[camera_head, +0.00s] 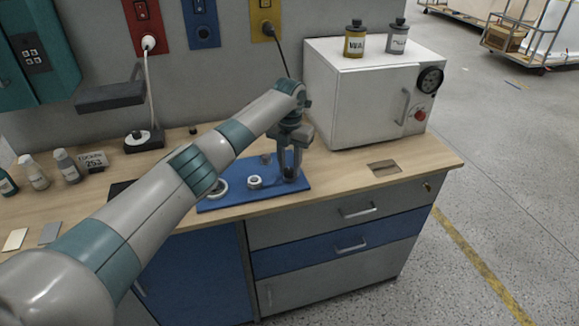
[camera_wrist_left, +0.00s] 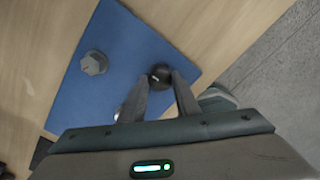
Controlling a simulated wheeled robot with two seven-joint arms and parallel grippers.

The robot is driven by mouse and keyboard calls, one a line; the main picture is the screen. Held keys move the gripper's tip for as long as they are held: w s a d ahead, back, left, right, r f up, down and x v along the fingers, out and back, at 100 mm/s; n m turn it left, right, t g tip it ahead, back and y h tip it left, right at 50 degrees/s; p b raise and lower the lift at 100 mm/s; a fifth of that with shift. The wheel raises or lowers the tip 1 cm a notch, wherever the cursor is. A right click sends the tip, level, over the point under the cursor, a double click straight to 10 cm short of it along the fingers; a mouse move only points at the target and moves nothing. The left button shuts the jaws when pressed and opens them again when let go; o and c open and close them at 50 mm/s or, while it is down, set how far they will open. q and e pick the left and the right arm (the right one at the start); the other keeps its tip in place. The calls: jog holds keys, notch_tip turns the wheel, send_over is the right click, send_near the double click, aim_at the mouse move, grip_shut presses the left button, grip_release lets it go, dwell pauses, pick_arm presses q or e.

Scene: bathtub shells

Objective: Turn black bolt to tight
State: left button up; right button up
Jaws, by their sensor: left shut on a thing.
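The black bolt (camera_wrist_left: 160,76) stands at the right end of the blue mat (camera_head: 236,197), and only part of its dark round head shows. My left gripper (camera_head: 290,177) points down over it, with its two fingers (camera_wrist_left: 162,88) on either side of the bolt, shut on it. In the head view the fingers mostly hide the bolt. How tight the bolt is cannot be told. My right gripper is not in view.
A grey bolt (camera_wrist_left: 94,63) and two pale rings, one small (camera_head: 255,182) and one larger (camera_head: 217,188), are on the mat. A white oven-like box (camera_head: 350,100) stands close behind my gripper. Several small bottles stand at the left. The bench's right front is mostly clear.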

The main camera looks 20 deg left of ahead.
pick_arm(q)
jog(key=shift+r, duration=0.15)
jog(key=o, duration=1)
jog(key=shift+o, duration=0.2)
notch_tip(320, 180, up, 13)
jog(key=b, duration=0.4)
notch_tip(320, 180, up, 4)
send_over(290, 170)
jog(key=shift+r, duration=0.15)
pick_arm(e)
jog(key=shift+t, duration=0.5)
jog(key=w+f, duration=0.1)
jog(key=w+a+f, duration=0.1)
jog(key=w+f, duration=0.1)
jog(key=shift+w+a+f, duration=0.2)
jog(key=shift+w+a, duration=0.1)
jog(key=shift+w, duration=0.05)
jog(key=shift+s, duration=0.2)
pick_arm(q)
jog(key=shift+r, duration=0.1)
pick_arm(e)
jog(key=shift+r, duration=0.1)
